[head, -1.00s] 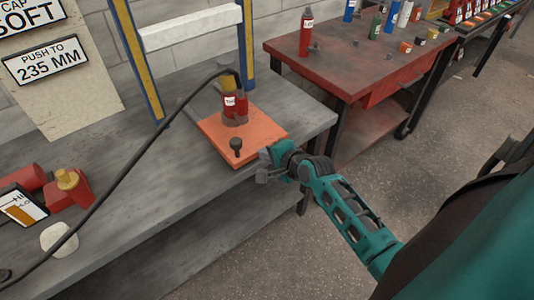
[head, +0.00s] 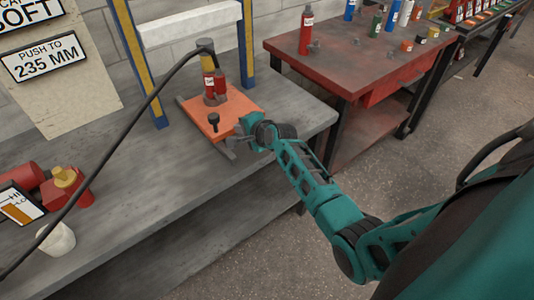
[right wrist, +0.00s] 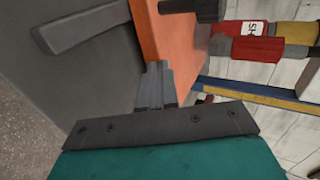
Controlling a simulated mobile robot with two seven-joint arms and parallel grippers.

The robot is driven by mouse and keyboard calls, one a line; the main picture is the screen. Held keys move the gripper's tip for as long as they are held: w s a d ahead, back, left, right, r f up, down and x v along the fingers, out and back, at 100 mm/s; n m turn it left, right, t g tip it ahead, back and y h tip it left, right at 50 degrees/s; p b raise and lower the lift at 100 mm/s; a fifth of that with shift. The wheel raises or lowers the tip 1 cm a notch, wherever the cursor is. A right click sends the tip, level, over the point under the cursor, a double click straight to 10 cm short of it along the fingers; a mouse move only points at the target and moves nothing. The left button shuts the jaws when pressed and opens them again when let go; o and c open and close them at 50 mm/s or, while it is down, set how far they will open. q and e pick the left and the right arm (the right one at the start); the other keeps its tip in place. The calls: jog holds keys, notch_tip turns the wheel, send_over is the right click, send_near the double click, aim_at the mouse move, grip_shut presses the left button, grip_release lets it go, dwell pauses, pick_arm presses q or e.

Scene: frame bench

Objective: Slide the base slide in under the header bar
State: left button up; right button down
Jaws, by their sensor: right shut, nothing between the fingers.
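The base slide (head: 237,108) is an orange plate on the grey bench. It carries a dark knob and red and yellow-topped cylinders (head: 209,82), with a black hose from the top. The white header bar (head: 190,24) spans two blue-and-yellow posts behind it; the slide's back edge is near the posts. My right gripper (head: 240,132) is shut and empty at the slide's front right edge and seems to touch it. In the right wrist view, the closed fingertips (right wrist: 155,72) are against the orange slide (right wrist: 163,32). My left gripper is not in view.
A dark rail (head: 222,147) shows on the bench before the slide. A sign board (head: 50,60) reading "PUSH TO 235 MM" stands at left. Red parts, a gauge and a white cup (head: 56,240) lie front left. A red table (head: 350,65) stands at right.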

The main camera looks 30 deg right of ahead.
aim_at(226, 116)
jog(key=w+b, duration=0.1)
jog(key=w, duration=0.1)
jog(key=w+b, duration=0.1)
jog(key=w, duration=0.2)
jog(key=shift+w+a+f, duration=0.1)
jog(key=shift+w+a, duration=0.1)
jog(key=shift+w, duration=0.35)
jog(key=shift+r, duration=0.2)
